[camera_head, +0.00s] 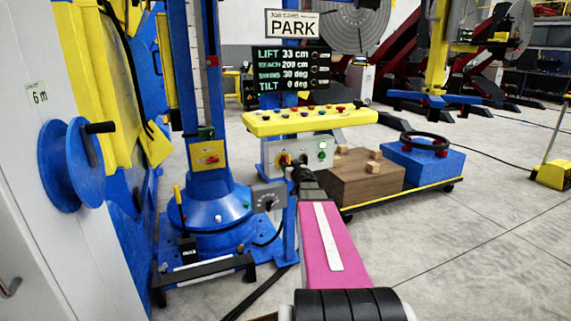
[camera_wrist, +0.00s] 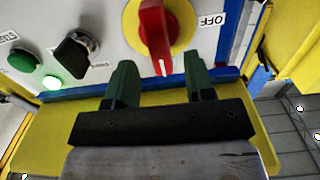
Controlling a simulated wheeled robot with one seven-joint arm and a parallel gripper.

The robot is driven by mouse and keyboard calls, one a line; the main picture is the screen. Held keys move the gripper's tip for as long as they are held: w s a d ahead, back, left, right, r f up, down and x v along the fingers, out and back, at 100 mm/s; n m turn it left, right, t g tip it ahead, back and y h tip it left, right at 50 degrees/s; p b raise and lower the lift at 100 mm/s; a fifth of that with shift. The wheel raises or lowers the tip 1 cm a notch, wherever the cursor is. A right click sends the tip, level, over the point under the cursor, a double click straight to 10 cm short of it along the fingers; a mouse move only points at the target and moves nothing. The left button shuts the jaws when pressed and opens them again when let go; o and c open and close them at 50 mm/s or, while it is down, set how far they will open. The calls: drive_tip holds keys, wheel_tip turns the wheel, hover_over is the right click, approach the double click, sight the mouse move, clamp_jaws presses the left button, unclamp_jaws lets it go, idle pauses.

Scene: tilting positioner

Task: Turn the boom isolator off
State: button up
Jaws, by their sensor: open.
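The isolator is a red rotary knob (camera_wrist: 154,32) on a round yellow plate (camera_wrist: 182,38), on the grey control panel. In the wrist view its handle hangs down the picture, with a white mark at the lower end. An OFF label (camera_wrist: 212,20) lies to its right, and the mark does not point at it. My gripper (camera_wrist: 162,82) is open, its two green fingers apart, with the handle's lower end between their tips in the picture. I see no contact. In the head view my gripper (camera_head: 302,178) is in front of the panel (camera_head: 272,152) and partly hides it.
A black selector (camera_wrist: 75,52), a green button (camera_wrist: 22,60) and a lit green lamp (camera_wrist: 52,82) are on the same panel. A yellow console (camera_head: 270,124) with several buttons is above it. A wooden block (camera_head: 365,182) is to the right.

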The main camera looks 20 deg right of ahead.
sight(287, 163)
drive_tip(key=w, duration=0.4)
drive_tip(key=shift+w+a, duration=0.1)
drive_tip(key=shift+w, duration=0.15)
clamp_jaws()
